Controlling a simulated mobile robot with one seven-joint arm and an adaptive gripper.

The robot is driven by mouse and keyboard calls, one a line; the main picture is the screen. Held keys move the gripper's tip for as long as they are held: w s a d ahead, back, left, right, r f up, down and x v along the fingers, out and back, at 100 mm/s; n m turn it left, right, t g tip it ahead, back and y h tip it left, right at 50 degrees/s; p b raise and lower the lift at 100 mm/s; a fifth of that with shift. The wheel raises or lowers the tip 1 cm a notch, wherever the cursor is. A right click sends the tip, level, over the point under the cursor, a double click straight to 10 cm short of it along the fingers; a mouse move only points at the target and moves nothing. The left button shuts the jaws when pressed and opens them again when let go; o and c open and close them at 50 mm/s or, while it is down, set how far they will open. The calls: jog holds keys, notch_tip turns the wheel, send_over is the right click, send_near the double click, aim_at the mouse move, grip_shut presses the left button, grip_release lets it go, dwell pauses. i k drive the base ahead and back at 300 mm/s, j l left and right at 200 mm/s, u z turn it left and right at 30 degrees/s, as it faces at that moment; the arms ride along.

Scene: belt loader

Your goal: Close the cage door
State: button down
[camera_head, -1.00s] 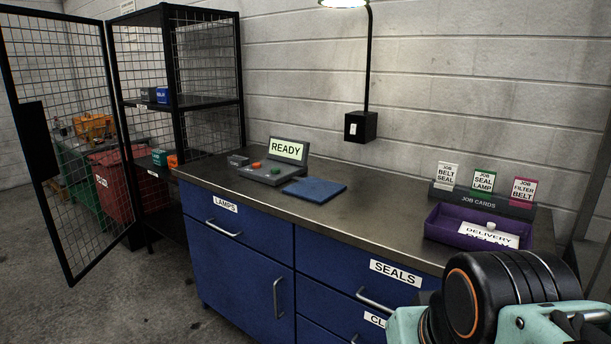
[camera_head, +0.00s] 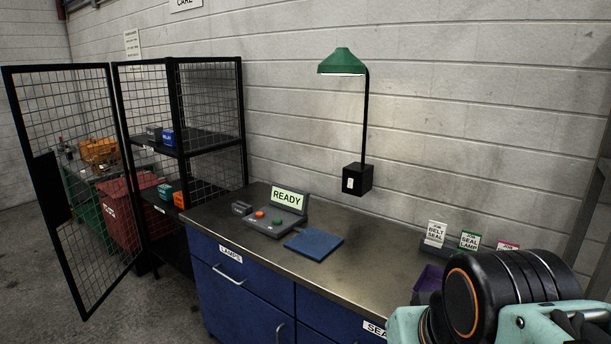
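The cage door (camera_head: 86,245) is a black-framed wire mesh panel at the left. It stands wide open, swung out to the left of the cage. A dark plate (camera_head: 49,188) sits on its outer edge. The cage (camera_head: 209,62) is a black mesh shelf unit against the wall, with its front uncovered. Small blue, grey, teal and orange boxes stand on its shelves. Part of my arm (camera_head: 500,300) shows at the lower right, over the bench and far from the door. My gripper's fingers are not in view.
A steel-topped bench (camera_head: 350,265) with blue drawers stands right of the cage. It carries a device reading READY (camera_head: 287,198), a blue mat (camera_head: 314,243) and job cards (camera_head: 470,240). A green lamp (camera_head: 342,62) hangs above. Red bin (camera_head: 118,215) shows behind the door mesh. Floor shows at lower left.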

aim_at(45, 173)
jog(key=i+j, duration=0.15)
jog(key=j, duration=0.4)
jog(key=i+j, duration=0.15)
jog(key=j, duration=0.35)
jog(key=i+j, duration=0.1)
jog(key=j, duration=0.45)
jog(key=i+j, duration=0.15)
jog(key=j, duration=0.35)
jog(key=i+j+z, duration=0.1)
jog(key=j, duration=0.45)
jog(key=i+j, duration=0.15)
jog(key=j, duration=0.35)
jog(key=i+j, duration=0.15)
jog(key=j, duration=0.4)
jog(key=i+j, duration=0.1)
jog(key=j, duration=0.45)
jog(key=i+j, duration=0.1)
jog(key=j, duration=0.7)
jog(key=i+j+z, duration=0.1)
jog(key=j, duration=0.65)
